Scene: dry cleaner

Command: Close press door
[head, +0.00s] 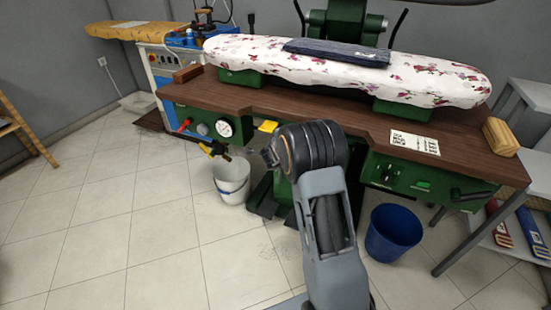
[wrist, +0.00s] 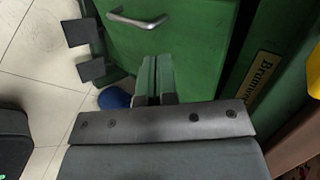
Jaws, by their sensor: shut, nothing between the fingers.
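The press is the green machine with a brown wooden table (head: 270,105) and a floral padded board (head: 345,68). In the wrist view a green door panel (wrist: 190,40) with a silver bar handle (wrist: 137,20) fills the top middle. A dark gap separates it from a green panel with a yellow label (wrist: 262,80) on the right; I cannot tell how far the door stands open. My gripper (wrist: 157,65) is shut and empty, its fingertips in front of the door's lower part; contact is unclear.
A white bucket (head: 232,178) stands left of my arm and a blue bin (head: 393,232) right of it, under the table. Dark pedals (head: 264,205) lie near the floor. A folded dark garment (head: 336,52) lies on the board. Tiled floor is clear at the left front.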

